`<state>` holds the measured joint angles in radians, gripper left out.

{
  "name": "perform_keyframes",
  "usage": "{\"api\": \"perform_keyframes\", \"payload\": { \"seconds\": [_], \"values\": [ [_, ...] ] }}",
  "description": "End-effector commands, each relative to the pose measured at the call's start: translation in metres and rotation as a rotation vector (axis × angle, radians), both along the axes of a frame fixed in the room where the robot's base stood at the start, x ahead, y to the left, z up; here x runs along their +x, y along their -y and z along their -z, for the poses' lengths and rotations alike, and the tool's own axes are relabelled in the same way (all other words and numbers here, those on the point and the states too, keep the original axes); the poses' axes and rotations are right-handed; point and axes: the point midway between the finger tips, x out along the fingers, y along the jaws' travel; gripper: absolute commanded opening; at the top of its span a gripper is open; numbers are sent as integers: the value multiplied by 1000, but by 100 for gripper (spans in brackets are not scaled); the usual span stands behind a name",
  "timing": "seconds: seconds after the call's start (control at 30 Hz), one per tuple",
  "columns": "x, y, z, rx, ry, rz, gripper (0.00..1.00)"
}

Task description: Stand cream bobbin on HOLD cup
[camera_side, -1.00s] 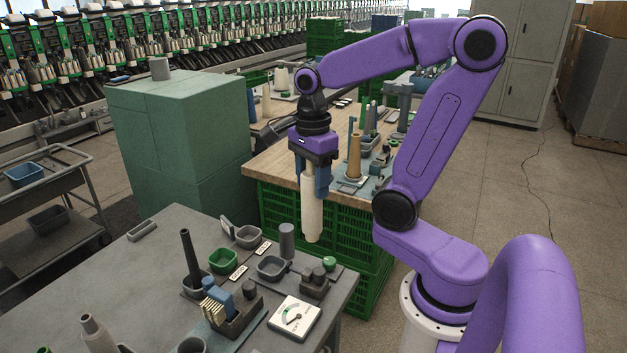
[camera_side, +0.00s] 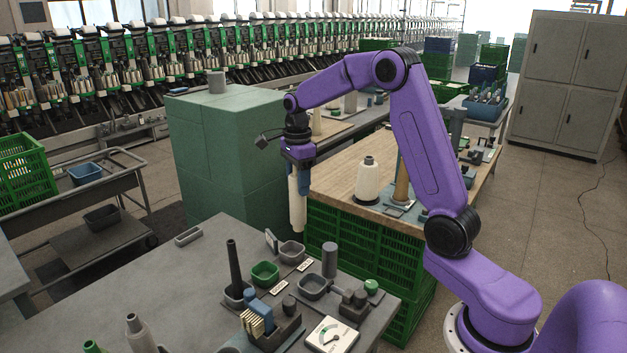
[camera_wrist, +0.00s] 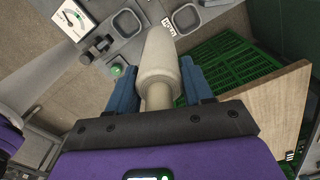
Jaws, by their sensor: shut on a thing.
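My gripper (camera_side: 302,182) has blue fingers shut on the cream bobbin (camera_side: 297,208), which hangs below it in the air, roughly upright in the side view. In the wrist view the bobbin (camera_wrist: 158,62) sticks out between the fingers (camera_wrist: 160,88). Below are small cups on the grey table: a green cup (camera_side: 265,272), a grey cup (camera_side: 291,250) and another grey cup (camera_side: 314,287). Two grey cups (camera_wrist: 126,22) show in the wrist view, apart from the bobbin.
A grey post (camera_side: 329,260), a dark spindle (camera_side: 233,262) and a dial gauge (camera_side: 331,335) stand near the cups. Behind are a green cabinet (camera_side: 225,150) and a wooden table (camera_side: 335,178) on green crates, bearing a cream cone (camera_side: 368,180).

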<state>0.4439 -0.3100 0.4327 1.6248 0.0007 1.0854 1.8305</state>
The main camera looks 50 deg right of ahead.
Motion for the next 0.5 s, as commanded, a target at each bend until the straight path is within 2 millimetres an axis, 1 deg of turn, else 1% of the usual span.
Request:
{"api": "perform_keyframes", "payload": {
  "seconds": [0.03,0.1,0.2,0.33,0.5],
  "values": [
    [10,6,10,0,-3,2,24],
    [23,13,21,0,-3,1,24],
    [38,22,36,-1,-1,1,24],
    [52,31,52,0,0,0,24],
    [60,37,62,-1,2,0,24]
  ]
}}
